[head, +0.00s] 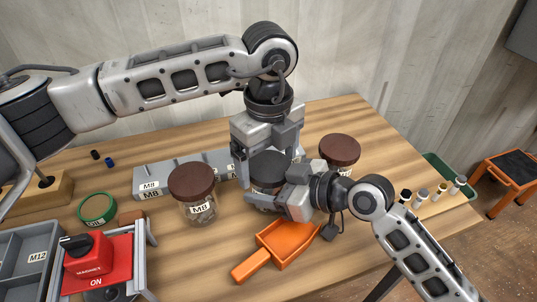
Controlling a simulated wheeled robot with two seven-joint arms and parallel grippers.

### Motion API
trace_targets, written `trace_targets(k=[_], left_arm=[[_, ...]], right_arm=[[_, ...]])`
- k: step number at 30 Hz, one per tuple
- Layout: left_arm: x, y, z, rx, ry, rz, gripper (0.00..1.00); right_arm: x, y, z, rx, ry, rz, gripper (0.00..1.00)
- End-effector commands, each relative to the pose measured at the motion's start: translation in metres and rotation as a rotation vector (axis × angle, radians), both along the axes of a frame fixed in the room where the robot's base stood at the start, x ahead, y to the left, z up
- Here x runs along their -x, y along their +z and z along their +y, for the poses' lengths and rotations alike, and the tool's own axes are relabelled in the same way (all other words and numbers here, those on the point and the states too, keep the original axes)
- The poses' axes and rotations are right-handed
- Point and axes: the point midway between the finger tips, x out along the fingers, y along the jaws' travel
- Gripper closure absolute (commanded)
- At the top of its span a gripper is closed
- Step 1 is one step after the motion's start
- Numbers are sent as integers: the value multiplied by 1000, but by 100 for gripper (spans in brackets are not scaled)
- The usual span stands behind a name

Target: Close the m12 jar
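A jar with a dark top (268,168) stands in the middle of the table. Its label is hidden, so I cannot read whether it is M12. My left gripper (268,158) points down over this jar, with its fingers spread on either side of the dark top. I cannot tell whether they press on it, or whether the top is a separate lid. My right gripper (275,190) comes in from the right at the jar's front side. It covers much of the jar's body, and I cannot tell whether its fingers are closed on the glass.
A brown-lidded M8 jar (197,205) stands to the left, another brown-lidded jar (340,152) to the right. An orange scoop (280,243) lies in front. A grey M12 bin (22,262), a red switch box (97,262) and a green-rimmed round item (97,208) are at left.

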Motion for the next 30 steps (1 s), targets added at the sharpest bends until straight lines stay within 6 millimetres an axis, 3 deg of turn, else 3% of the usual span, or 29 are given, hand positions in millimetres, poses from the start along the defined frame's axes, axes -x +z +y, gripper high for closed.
trace_targets(k=[1, 4, 10, 18, 26, 27, 28, 30], left_arm=[[0, 0, 0, 0, 0, 0, 28], [0, 0, 0, 0, 0, 0, 53], [0, 1, 0, -1, -19, 0, 54], [0, 1, 0, 0, -292, -1, 54], [0, 1, 1, -1, -299, 0, 54], [0, 1, 1, -1, -299, 0, 15], [0, 1, 1, -1, -299, 0, 7], [0, 1, 0, 0, -299, -1, 5]], right_arm=[[0, 0, 0, 0, -1, -2, 100], [0, 0, 0, 0, -1, -2, 100], [-1, 0, 0, 0, -1, -2, 100], [-1, 0, -1, 1, -3, -1, 100], [-1, 0, -1, 1, -3, -1, 100], [-1, 0, -1, 1, -3, -1, 100], [-1, 0, -1, 1, -3, -1, 100], [-1, 0, -1, 0, -2, -1, 100]])
